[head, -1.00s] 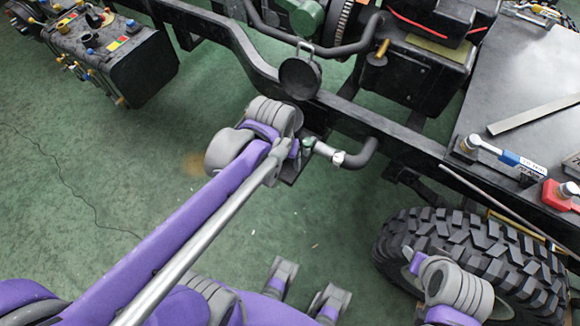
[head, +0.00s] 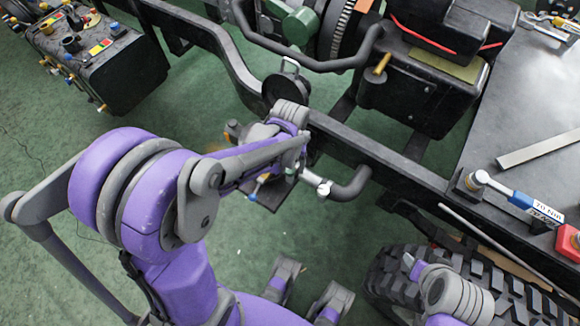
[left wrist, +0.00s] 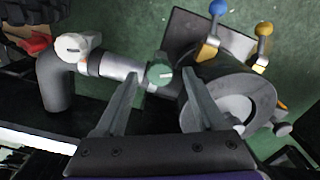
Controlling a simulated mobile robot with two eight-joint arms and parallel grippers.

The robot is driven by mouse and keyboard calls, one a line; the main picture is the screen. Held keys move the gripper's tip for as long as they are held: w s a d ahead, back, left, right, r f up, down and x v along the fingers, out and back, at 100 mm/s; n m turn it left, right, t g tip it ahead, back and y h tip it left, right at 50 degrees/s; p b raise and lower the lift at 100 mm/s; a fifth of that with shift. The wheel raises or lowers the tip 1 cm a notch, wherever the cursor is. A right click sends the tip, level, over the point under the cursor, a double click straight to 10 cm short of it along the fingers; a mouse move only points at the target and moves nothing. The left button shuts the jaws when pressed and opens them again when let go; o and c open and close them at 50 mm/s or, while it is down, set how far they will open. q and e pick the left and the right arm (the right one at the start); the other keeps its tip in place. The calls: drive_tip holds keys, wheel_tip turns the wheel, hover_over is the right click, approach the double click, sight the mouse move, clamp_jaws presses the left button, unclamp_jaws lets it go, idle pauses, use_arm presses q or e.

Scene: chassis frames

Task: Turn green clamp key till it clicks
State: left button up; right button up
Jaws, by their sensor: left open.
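The green clamp key (left wrist: 160,73) is a small round knob with a pale mark. In the left wrist view it sits on the pipe joint, between a silver coupling (left wrist: 122,68) and a grey round housing (left wrist: 232,105). My left gripper (left wrist: 161,76) is open, with one finger on each side of the key. I cannot tell whether either finger touches it. In the head view my left gripper (head: 302,150) is at the frame rail beside the silver coupling (head: 316,182), and my arm mostly hides the key.
A black bent hose (head: 350,184) leaves the coupling. Blue and yellow levers (left wrist: 216,12) stand close beyond the fingers. The black chassis rail (head: 370,150) runs past my gripper. A tyre (head: 400,270) and a tabletop with a torque wrench (head: 505,192) are at right.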

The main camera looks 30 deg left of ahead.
use_arm(q)
drive_tip(key=shift+f, duration=0.55)
clamp_jaws()
drive_tip(key=shift+m, duration=0.3)
drive_tip(key=m, duration=0.5)
drive_tip(key=shift+m+b, duration=0.3)
drive_tip(key=shift+b, duration=0.1)
drive_tip(key=m, duration=0.5)
drive_tip(key=shift+m, duration=0.4)
